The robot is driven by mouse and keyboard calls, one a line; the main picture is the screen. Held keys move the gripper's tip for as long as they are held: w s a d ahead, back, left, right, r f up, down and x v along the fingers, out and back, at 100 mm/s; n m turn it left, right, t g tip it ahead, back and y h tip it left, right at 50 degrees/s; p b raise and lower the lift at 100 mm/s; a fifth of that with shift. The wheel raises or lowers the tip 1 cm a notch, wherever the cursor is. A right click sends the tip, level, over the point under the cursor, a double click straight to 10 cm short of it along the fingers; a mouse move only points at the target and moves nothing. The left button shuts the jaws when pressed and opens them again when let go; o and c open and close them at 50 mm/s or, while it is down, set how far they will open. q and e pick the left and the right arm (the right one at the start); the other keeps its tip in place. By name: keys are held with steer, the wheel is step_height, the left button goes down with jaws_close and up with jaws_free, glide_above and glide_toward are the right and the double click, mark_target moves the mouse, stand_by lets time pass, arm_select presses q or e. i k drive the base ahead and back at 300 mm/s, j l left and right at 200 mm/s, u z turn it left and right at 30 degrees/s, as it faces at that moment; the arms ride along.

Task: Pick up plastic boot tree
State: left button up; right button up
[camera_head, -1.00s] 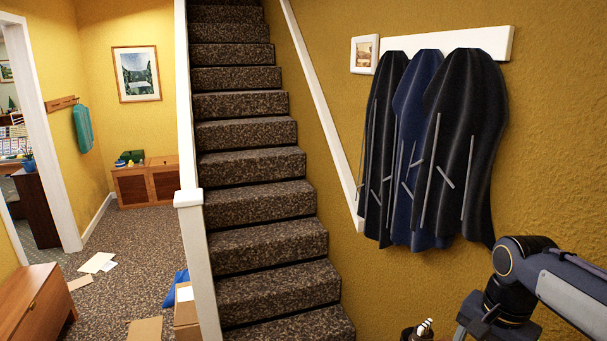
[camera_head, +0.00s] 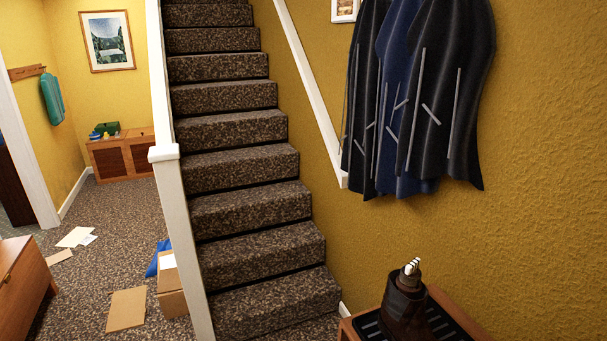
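A dark brown boot (camera_head: 402,308) stands upright at the lower right, close to the yellow wall. A small pale ribbed piece (camera_head: 412,266) sticks up out of its top; it looks like the plastic boot tree, with its lower part hidden inside the boot. The boot stands on a black slatted tray (camera_head: 448,328) on a wooden bench (camera_head: 467,324), cut off by the bottom edge of the picture. Neither of my grippers is in view.
Carpeted stairs (camera_head: 240,170) rise in the middle, with a white newel post (camera_head: 183,230) to their left. Dark coats (camera_head: 445,100) hang above the bench. A cardboard box (camera_head: 172,290), loose papers (camera_head: 75,237) and a wooden cabinet (camera_head: 20,285) stand or lie at left.

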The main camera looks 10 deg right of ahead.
mark_target(408, 286)
steer(key=i+j, duration=0.25)
steer(key=i, duration=0.2)
steer(key=i+j, duration=0.2)
steer(key=i, duration=0.3)
steer(key=i+j+z, duration=0.1)
steer(key=z, duration=0.35)
steer(key=i+j+z, duration=0.15)
steer(key=z, duration=0.35)
steer(key=i+j+z, duration=0.15)
steer(key=z, duration=0.3)
